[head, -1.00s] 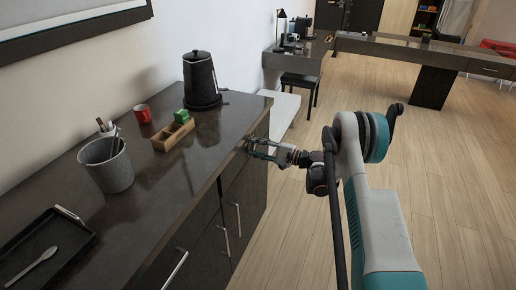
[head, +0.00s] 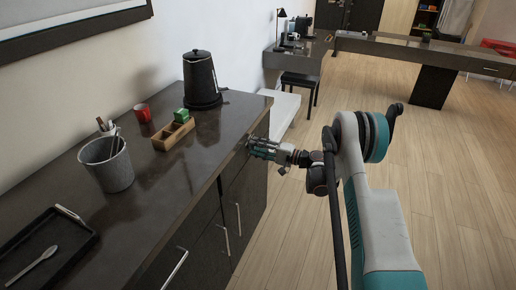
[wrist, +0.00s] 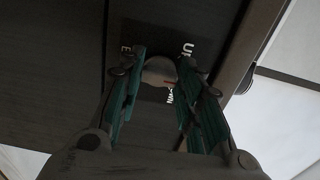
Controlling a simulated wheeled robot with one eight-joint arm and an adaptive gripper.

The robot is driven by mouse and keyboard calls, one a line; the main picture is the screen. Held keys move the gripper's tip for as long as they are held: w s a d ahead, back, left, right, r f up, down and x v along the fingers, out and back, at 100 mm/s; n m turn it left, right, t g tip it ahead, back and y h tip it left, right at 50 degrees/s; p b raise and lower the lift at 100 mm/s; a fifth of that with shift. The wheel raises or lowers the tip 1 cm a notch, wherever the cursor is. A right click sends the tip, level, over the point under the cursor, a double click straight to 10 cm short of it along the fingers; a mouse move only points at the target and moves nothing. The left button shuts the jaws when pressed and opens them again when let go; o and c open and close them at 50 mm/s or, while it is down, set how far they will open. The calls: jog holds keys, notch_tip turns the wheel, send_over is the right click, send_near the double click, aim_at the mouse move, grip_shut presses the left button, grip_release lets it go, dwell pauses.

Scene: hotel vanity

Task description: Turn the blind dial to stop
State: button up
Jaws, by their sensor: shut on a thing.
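The blind dial (wrist: 158,72) is a small round knob on a dark panel with white lettering around it, seen in the wrist view. The letters are partly hidden by my fingers, so I cannot read which mark the dial points to. My gripper (wrist: 160,80) is shut on the dial, one teal-padded finger on each side of it.
On the counter (head: 165,205) stand a black kettle (head: 201,80), a red mug (head: 142,113), a wooden box (head: 173,136) with a green block, a grey bin (head: 107,165) and a black tray (head: 30,235) with a spoon. The floor (head: 300,240) beside the cabinet is clear.

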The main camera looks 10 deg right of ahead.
jog(key=o, duration=1.1)
jog(key=shift+c, duration=0.2)
jog(key=shift+s+d, duration=0.1)
jog(key=v, duration=1.1)
jog(key=shift+s+d, duration=0.2)
jog(key=shift+d, duration=0.05)
